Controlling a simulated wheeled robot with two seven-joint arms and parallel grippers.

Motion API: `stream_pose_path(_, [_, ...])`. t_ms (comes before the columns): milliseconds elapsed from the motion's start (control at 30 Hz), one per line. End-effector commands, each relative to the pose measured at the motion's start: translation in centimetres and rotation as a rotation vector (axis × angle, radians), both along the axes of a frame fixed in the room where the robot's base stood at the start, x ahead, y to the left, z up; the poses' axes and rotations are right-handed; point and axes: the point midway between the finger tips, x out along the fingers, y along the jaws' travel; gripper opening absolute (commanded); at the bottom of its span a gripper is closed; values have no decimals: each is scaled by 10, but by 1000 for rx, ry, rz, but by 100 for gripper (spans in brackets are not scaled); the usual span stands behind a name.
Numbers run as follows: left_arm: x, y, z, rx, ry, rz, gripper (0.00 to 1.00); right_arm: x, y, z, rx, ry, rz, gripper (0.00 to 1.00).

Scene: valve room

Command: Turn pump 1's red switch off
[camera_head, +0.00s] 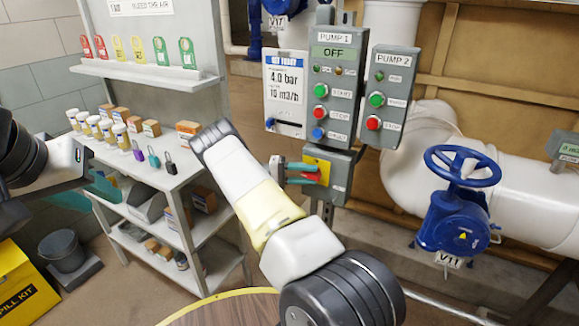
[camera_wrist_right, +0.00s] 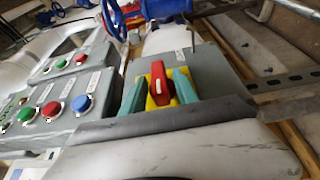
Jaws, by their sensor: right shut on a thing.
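The red switch (camera_head: 322,171) sits on a yellow plate on a small grey box below the pump 1 panel (camera_head: 335,78). The pump 1 display reads OFF. My right gripper (camera_head: 303,173) is at the switch, its teal fingers on either side of the handle. In the right wrist view, the red handle (camera_wrist_right: 159,82) stands between the two fingers, and my right gripper (camera_wrist_right: 160,88) is shut on it. My left gripper (camera_head: 104,186) is at the left, in front of the shelf, away from the switch; its finger gap is unclear.
The pump 2 panel (camera_head: 391,93) is mounted to the right of pump 1. A blue valve wheel (camera_head: 463,166) stands further right on a white pipe. A shelf (camera_head: 146,166) with padlocks and small boxes is at the left. A round table edge (camera_head: 225,302) shows at the bottom.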

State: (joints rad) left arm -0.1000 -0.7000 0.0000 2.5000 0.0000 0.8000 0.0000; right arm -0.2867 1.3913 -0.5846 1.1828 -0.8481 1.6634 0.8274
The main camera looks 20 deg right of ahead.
Motion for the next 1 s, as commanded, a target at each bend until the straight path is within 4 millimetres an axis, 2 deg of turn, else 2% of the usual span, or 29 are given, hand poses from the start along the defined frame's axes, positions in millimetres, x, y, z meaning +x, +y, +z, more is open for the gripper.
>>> stream_pose_path(33, [0, 0, 0, 0, 0, 0, 36, 1, 0, 0, 0, -1, 3, 0])
stream_pose_path(67, [0, 0, 0, 0, 0, 0, 36, 1, 0, 0, 0, -1, 3, 40])
stream_pose_path(400, [0, 0, 0, 0, 0, 0, 36, 3, 4, 0, 0, -2, 2, 41])
stream_pose_path(800, [0, 0, 0, 0, 0, 0, 36, 31, 58, -2, 0, -2, 4, 41])
stream_pose_path(1000, [0, 0, 0, 0, 0, 0, 36, 36, 70, -1, 0, -1, 3, 41])
